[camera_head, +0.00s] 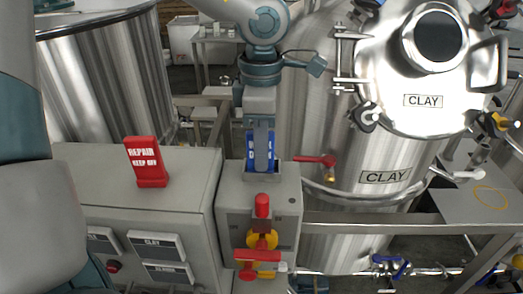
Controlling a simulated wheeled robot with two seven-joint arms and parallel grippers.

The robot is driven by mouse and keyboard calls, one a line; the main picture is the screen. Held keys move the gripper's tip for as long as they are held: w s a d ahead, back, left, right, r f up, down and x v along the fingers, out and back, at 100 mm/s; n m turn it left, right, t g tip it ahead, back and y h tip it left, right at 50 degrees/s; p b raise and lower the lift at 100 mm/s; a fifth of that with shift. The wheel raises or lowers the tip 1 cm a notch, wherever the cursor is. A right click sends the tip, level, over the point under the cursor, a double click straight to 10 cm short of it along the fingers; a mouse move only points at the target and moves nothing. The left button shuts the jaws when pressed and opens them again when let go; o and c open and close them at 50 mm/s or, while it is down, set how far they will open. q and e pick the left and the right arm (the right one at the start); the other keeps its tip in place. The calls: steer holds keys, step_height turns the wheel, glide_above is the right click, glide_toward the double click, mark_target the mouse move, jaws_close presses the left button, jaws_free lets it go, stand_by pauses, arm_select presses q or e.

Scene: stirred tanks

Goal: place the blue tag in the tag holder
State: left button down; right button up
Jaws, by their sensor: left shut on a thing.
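The blue tag (250,153) with white lettering stands upright in the middle of the view. My left gripper (261,164) comes down from above and is shut on it, with a grey finger across the front of the tag. The tag's lower edge is at a small grey holder (261,177) on top of the narrow grey box; I cannot tell whether it is seated in it or just above. My right gripper is not in view.
A red REPAIR KEEP OFF tag (148,163) stands on the wide grey cabinet (95,180) at left. The narrow box (228,200) has red and yellow valve handles (262,240) in front. A steel CLAY tank (385,205) with a red-handled valve (318,160) is close at right.

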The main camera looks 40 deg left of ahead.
arm_select(q)
steer(key=c, duration=1.8)
jaws_free()
steer(key=shift+o, duration=0.2)
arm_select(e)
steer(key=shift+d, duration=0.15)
arm_select(q)
steer(key=shift+r, duration=0.1)
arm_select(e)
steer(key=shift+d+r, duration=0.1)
